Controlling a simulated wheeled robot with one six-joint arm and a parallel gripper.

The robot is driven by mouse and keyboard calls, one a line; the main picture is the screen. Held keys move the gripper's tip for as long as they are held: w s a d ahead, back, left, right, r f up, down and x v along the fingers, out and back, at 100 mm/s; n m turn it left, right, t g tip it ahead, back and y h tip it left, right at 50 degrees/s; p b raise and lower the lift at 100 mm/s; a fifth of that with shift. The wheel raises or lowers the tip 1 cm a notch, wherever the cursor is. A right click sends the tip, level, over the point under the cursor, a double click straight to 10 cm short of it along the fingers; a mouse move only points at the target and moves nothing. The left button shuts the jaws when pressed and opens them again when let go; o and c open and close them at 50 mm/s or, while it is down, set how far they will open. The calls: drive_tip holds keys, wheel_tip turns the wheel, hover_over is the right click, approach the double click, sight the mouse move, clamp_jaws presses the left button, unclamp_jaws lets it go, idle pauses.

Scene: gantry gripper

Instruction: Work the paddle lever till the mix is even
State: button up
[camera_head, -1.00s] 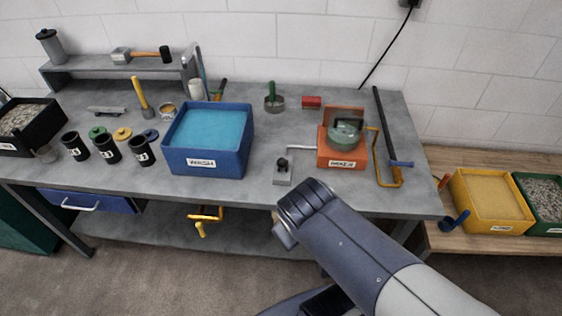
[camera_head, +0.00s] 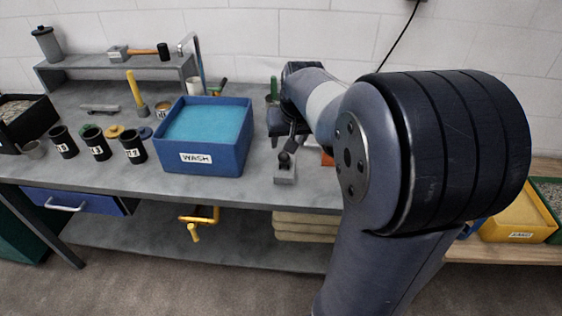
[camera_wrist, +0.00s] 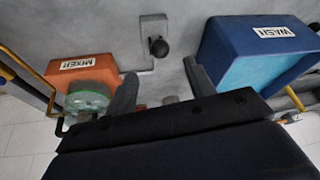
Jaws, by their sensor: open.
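The paddle lever is a black ball knob (camera_wrist: 159,48) on a small grey base plate, upright on the bench; in the head view the knob (camera_head: 284,158) sits right of the wash tub. A thin rod runs from it towards the orange mixer (camera_wrist: 78,66), whose round vessel with green contents (camera_wrist: 88,98) shows in the wrist view. In the head view my arm hides almost all of the mixer. My gripper (camera_wrist: 160,70) is open and empty, its two fingers pointing towards the knob, one to each side in the wrist view. I cannot tell that it touches the knob.
The blue wash tub (camera_head: 205,168) stands left of the lever. Several black cups (camera_head: 97,145) stand further left. A raised shelf (camera_head: 115,67) with a hammer is at the back. A yellow bin (camera_head: 512,226) is on the right. Bare bench lies in front of the tub.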

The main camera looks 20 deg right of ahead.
sight(284, 155)
drive_tip(key=p+x, duration=0.1)
drive_tip(key=x, duration=1)
drive_tip(key=shift+w, duration=0.1)
clamp_jaws()
idle(0.3)
